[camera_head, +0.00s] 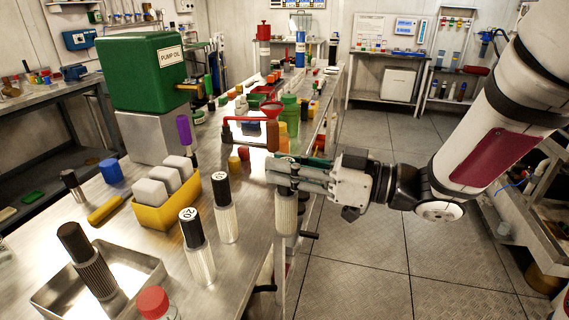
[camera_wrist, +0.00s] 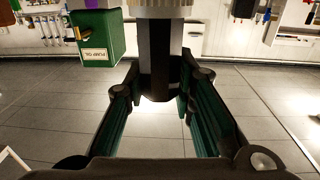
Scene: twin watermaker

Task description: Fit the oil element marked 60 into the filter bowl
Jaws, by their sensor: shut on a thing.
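My gripper (camera_head: 283,172) is shut on a filter element (camera_head: 287,212) beside the right edge of the bench. Its pale pleated body hangs below the fingers. In the wrist view its black end (camera_wrist: 156,55) is between the green-padded fingers of my gripper (camera_wrist: 156,92); no mark on it can be read. Two black-capped elements stand upright on the bench: one seems marked 20 (camera_head: 198,255), the other (camera_head: 226,215) has a mark too small to read. A dark ribbed element (camera_head: 92,268) leans in a metal tray (camera_head: 135,268). I cannot pick out the filter bowl with certainty.
A yellow bin (camera_head: 168,214) with white blocks, a red-capped jar (camera_head: 153,303) and a green pump oil tank (camera_head: 141,75) stand on the bench.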

